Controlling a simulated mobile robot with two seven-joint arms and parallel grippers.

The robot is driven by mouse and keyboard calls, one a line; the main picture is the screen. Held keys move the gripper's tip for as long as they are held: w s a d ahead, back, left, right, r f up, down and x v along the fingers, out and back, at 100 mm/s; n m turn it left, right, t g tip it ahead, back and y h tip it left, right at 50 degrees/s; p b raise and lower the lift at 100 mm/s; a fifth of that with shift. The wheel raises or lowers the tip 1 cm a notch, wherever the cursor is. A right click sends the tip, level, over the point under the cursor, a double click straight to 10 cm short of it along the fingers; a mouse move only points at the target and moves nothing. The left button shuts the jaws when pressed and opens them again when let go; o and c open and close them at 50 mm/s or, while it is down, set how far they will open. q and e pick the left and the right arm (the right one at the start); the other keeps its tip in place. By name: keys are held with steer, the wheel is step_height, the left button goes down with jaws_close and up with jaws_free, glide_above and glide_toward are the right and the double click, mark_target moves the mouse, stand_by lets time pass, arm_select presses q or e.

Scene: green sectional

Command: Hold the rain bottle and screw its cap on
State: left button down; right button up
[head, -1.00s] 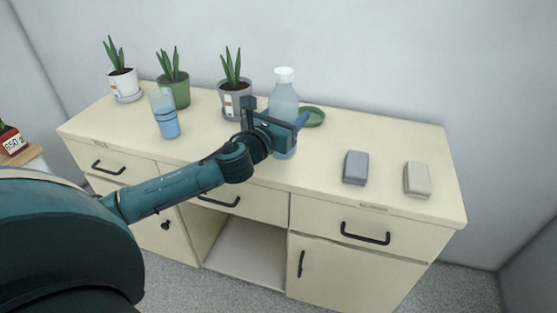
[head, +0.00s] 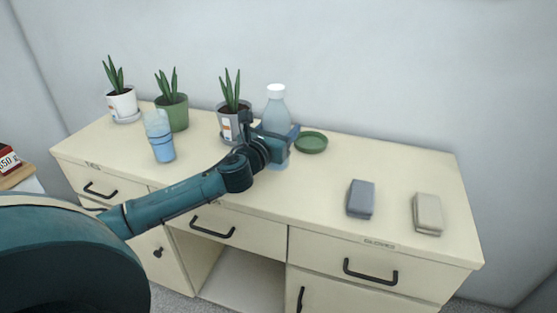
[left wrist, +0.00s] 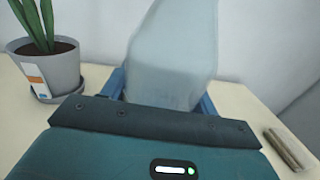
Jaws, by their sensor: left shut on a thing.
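A clear, pale-blue bottle (head: 275,109) with a white cap (head: 276,90) on top stands upright at the back middle of the cream cabinet top. I cannot tell whether the cap is screwed tight. My left gripper (head: 284,138) is shut around the lower part of this bottle; its base shows just below the fingers, and I cannot tell whether it touches the surface. In the left wrist view the bottle (left wrist: 175,55) rises between the blue fingers (left wrist: 160,95), with its top cut off by the frame. My right gripper is not in view.
A green dish (head: 311,142) lies right of the gripped bottle. A grey block (head: 360,198) and a beige block (head: 427,214) lie front right.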

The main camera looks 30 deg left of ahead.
arm_select(q)
steer(key=shift+f, duration=0.8)
steer(key=shift+f+b, duration=0.75)
steer(key=shift+f, duration=1.15)
steer(key=shift+f, duration=0.25)
steer(key=shift+c, duration=2.1)
jaws_free()
steer(key=shift+r, duration=0.1)
steer(key=shift+r, duration=0.15)
steer(key=s+d, duration=0.1)
steer(key=s, duration=1.1)
steer(key=shift+d, duration=0.15)
